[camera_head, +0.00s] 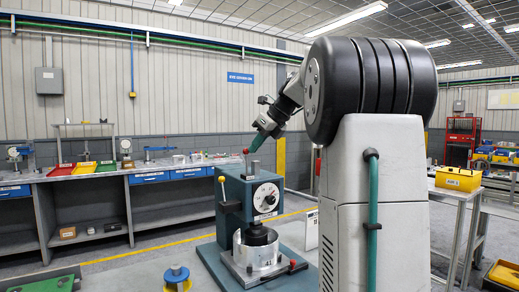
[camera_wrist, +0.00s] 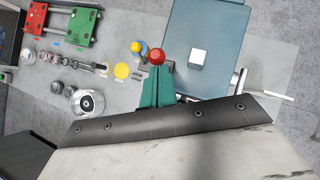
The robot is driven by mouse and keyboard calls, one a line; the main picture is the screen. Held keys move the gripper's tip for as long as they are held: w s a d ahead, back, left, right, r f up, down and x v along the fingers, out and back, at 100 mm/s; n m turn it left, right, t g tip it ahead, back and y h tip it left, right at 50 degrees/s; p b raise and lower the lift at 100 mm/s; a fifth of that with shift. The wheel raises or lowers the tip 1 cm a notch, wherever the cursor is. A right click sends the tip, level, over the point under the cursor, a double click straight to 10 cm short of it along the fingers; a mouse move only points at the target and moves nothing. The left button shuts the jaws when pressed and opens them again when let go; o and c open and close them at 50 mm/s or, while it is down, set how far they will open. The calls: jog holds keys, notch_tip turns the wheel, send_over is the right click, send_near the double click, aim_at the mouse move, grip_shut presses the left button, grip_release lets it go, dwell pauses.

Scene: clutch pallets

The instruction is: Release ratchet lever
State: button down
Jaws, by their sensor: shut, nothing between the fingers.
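The blue-grey press-like machine (camera_head: 232,190) stands on the floor base in front of my arm, with a round dial on its front. A short lever with a red ball knob (camera_head: 246,151) rises from its top; the red knob (camera_wrist: 156,57) also shows in the wrist view. My gripper (camera_head: 253,147) has green fingers, which are shut with nothing between them. Their tips (camera_wrist: 157,72) are right at the red knob; I cannot tell whether they touch it. A yellow-tipped lever (camera_head: 222,181) stands at the machine's left side. Which lever is the ratchet lever is not labelled.
A black clutch part on a silver drum (camera_head: 257,252) sits at the machine's foot. A yellow-and-blue stand (camera_head: 177,276) is in front left. A workbench (camera_head: 95,182) with coloured bins lines the back wall. A table with a yellow box (camera_head: 458,179) stands right.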

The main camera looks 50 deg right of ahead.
jog(key=shift+w+d+r+g, duration=0.15)
jog(key=shift+w+g, duration=0.15)
jog(key=shift+w, duration=0.2)
jog(key=shift+w+d+g, duration=0.1)
jog(key=shift+w+g, duration=0.2)
jog(key=shift+w, duration=0.15)
jog(key=shift+w, duration=0.15)
jog(key=s+d+f+v, duration=0.1)
jog(key=v, duration=1.2)
jog(key=shift+s, duration=0.25)
jog(key=shift+f, duration=0.1)
